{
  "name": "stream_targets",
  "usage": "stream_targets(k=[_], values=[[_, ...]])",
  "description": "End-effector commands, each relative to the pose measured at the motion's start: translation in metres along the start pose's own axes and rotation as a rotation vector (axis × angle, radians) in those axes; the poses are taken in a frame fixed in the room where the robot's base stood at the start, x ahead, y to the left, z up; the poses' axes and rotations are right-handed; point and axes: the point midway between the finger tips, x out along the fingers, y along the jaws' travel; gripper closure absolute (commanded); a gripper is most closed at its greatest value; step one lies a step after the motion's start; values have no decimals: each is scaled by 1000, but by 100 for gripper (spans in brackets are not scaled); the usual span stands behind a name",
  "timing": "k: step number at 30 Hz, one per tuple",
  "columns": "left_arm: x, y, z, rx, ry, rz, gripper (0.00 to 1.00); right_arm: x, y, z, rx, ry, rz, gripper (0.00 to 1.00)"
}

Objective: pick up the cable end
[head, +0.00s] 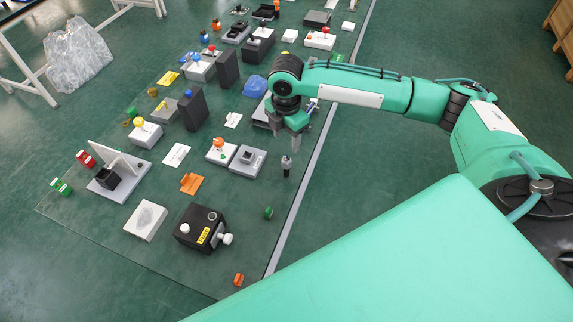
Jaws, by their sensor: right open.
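A small gap seems to show between the fingertips and the piece. My left gripper is out of view.
Left of the piece are a grey box (247,162) and a block with an orange knob (220,151). A black box with white knobs (203,229) stands nearer, beside a green piece (268,213). Several other parts fill the sheet. Green floor beyond the white line is clear.

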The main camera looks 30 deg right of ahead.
Motion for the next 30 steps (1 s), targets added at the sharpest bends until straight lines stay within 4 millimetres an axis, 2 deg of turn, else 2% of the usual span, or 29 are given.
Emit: stream_targets(k=[3, 9, 16, 24, 30], values=[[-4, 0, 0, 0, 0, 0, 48, 25, -1, 0, 2, 0, -4, 47], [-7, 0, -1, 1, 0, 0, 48, 55, 0, -1, 0, 0, -1, 47], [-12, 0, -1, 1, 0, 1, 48, 72, -1, -1, 1, 0, -2, 47], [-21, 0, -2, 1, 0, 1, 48, 110, -2, -2, 1, -1, 0, 47], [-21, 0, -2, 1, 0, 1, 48, 115, -1, -1, 0, -1, 2, 47]])
